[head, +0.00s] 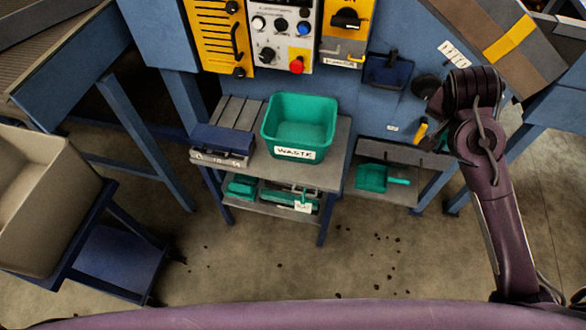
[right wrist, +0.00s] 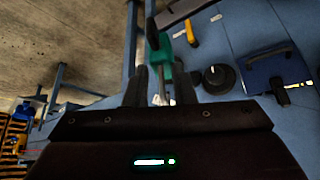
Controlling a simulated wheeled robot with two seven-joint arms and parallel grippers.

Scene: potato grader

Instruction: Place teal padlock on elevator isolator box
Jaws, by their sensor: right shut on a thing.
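In the right wrist view my right gripper (right wrist: 160,82) is shut on a teal piece with a grey metal part, which looks like the teal padlock (right wrist: 164,52). In the head view my right arm (head: 484,150) stands at the right, in front of the blue panel; its fingers and the padlock are hidden or too dark to make out. I cannot read which is the elevator isolator. My left gripper is out of view.
A grey control box (head: 283,41) with buttons sits between the yellow boxes. A dark blue wall holder (head: 387,71) and a black round knob (head: 425,87) are left of my right arm. A teal waste bin (head: 298,127) stands on the cart below. Conveyor frames flank the panel.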

